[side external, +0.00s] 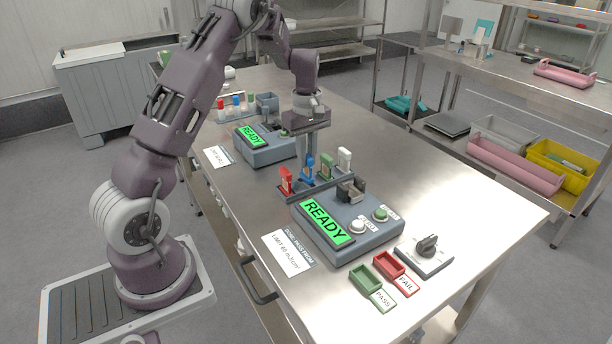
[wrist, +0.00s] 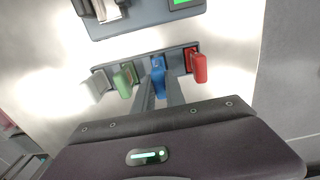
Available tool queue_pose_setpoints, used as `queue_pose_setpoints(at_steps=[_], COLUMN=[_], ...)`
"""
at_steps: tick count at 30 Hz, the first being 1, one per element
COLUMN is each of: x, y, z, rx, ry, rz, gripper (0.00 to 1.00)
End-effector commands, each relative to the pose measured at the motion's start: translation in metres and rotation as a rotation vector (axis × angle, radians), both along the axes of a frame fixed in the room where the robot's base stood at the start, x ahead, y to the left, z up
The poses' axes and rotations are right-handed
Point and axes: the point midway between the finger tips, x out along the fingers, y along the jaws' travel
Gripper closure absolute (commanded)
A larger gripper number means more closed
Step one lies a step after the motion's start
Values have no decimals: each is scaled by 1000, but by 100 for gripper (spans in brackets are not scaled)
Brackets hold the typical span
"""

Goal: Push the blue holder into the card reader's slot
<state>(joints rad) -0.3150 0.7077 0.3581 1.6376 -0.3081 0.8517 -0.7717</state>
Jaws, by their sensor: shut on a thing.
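The blue holder (side external: 308,168) stands upright in a rack (side external: 318,188) on the steel table, between a red holder (side external: 286,181) and a green one (side external: 326,166). My gripper (side external: 310,155) points down at the rack and is shut on the blue holder. In the wrist view the blue holder (wrist: 158,77) shows at the tips of my fingers (wrist: 160,92). A grey-blue card reader (side external: 365,240) with a green READY display stands just in front of the rack. A dark, upright slot piece (side external: 351,189) is at its back edge; its inside is hard to see.
A white holder (side external: 345,158) stands at the rack's right end. A second reader (side external: 266,150) with a READY display stands farther back. Red FAIL (side external: 390,265) and green PASS (side external: 366,281) trays and a knob box (side external: 425,254) lie near the front edge. The table's right side is clear.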

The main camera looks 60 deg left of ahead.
Motion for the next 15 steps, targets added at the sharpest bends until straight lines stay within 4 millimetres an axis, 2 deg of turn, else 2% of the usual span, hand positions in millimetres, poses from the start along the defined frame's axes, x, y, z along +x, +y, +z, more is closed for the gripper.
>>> queue_pose_setpoints(at_steps=[15], x=[0], y=[0], z=[14], rx=[0], ry=[0], rz=[0], gripper=[100])
